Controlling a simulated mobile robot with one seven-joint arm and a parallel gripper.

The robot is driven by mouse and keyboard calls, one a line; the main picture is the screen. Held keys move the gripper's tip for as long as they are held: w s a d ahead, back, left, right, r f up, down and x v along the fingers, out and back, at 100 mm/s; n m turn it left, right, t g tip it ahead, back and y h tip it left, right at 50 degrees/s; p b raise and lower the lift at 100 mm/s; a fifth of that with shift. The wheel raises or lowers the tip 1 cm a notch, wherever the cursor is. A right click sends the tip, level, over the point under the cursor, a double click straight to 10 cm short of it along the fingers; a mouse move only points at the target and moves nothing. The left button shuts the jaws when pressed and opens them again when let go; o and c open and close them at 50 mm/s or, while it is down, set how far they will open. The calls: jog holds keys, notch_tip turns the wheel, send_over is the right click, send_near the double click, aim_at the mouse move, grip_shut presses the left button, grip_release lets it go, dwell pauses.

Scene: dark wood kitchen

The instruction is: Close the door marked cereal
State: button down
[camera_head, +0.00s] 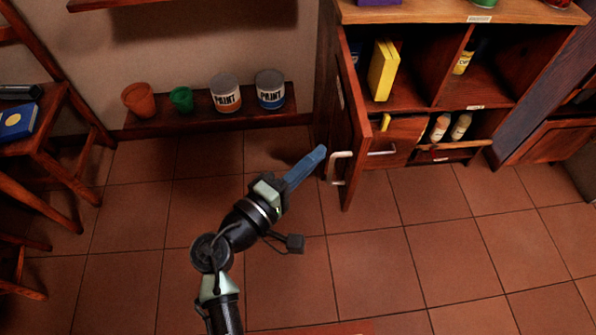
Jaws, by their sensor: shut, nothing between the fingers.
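A red-brown wooden cabinet door (347,125) stands wide open at the left side of the cabinet, seen nearly edge-on. It has a pale bar handle (337,168) on its left-hand face. A small label on that face is too oblique to read, so I cannot confirm the word cereal. My gripper (320,151), with blue fingers, is shut and empty. Its tips are just left of the door, close to the handle's upper end. I cannot tell whether they touch it. The open compartment (402,98) behind the door holds a yellow box (383,70).
A drawer (397,140) with a pale handle sits low behind the door. Bottles (440,127) stand in the cubby to its right. A low shelf (205,122) at left holds two pots and two paint cans. Wooden furniture (62,125) stands far left. The tiled floor in front is clear.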

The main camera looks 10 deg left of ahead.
aim_at(360, 135)
jog(key=w+d, duration=0.1)
jog(key=d, duration=0.1)
jog(key=w+d, duration=0.2)
jog(key=shift+w+d, duration=0.2)
jog(key=shift+d, duration=0.05)
jog(key=shift+w+d, duration=0.15)
jog(key=shift+d, duration=0.35)
